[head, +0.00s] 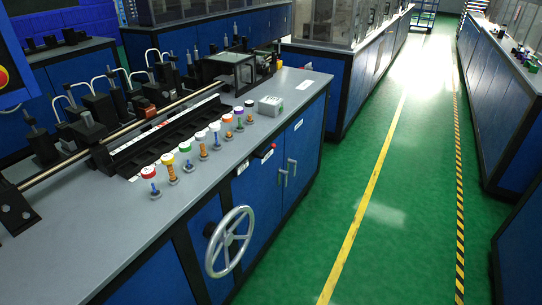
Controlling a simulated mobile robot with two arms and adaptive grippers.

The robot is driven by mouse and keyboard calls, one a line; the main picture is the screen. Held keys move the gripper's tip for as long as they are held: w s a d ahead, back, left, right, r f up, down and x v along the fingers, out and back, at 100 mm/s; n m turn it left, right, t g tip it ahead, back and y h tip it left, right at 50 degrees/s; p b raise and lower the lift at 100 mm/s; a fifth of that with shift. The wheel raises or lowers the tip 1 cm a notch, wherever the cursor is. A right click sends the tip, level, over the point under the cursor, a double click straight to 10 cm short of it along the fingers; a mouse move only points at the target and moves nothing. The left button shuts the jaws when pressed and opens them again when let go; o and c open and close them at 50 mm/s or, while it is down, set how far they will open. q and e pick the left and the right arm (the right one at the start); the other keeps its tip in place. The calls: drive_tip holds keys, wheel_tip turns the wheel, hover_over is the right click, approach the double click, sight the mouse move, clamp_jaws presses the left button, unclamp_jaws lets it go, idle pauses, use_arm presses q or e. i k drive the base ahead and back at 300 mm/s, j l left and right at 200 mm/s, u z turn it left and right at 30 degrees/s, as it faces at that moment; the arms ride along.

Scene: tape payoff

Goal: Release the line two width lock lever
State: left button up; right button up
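Neither of my grippers shows in the head view. A small dark lever-like part with a red tip (273,147) sits on the upper front face of the near blue machine cabinet (235,200), beside a white label. I cannot read the label, so I cannot tell whether this is the line two width lock lever. Its exact position is too small to judge. A grey spoked handwheel (229,241) is mounted on the same front face, below and left of it.
Several colour-capped spools (151,173) stand along the grey worktop (100,236), with a small grey box (271,105) behind them. A long rail with black fixtures (165,135) runs along the top. The green aisle floor (320,215) at right is clear; more cabinets (495,110) line its far side.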

sight(261, 156)
drive_tip(key=i+l+z, duration=0.1)
drive_tip(key=i+l, duration=0.7)
drive_tip(key=i, duration=0.2)
drive_tip(key=i+l+z, duration=0.15)
drive_tip(key=i+l, duration=0.25)
drive_tip(key=i, duration=0.15)
